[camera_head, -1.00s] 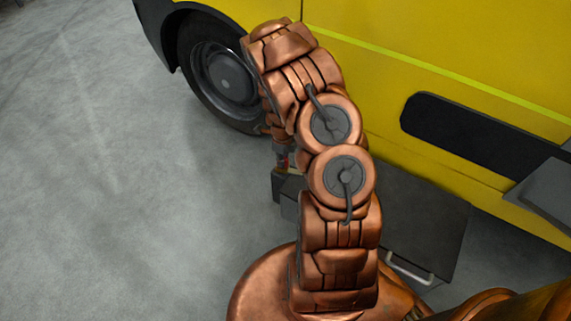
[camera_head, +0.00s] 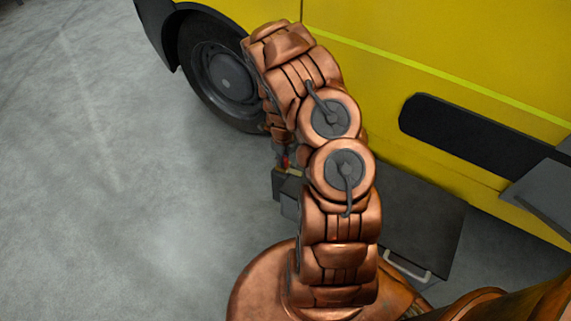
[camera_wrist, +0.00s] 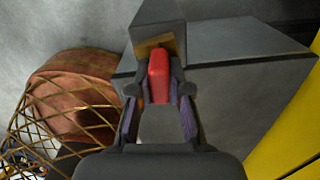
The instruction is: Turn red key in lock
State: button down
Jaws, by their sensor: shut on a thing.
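The red key (camera_wrist: 159,76) shows in the wrist view between the two fingers of my gripper (camera_wrist: 159,92), which is shut on it. The key's far end meets a brass-coloured lock plate (camera_wrist: 155,45) on a dark grey block. How deep the key sits in the lock is hidden. In the head view a small red bit of the key (camera_head: 285,161) shows at my gripper (camera_head: 284,155), just above the grey block. My arm hides most of the gripper there.
A dark grey box (camera_head: 425,220) with a light handle stands beside a yellow vehicle (camera_head: 430,60) with a black wheel (camera_head: 222,70). A wire basket (camera_wrist: 65,105) shows at the left of the wrist view. The grey floor at left is clear.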

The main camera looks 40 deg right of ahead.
jog(key=shift+r+m+p, duration=0.1)
jog(key=shift+m+p, duration=0.45)
jog(key=shift+m, duration=0.05)
jog(key=c, duration=1)
grip_release()
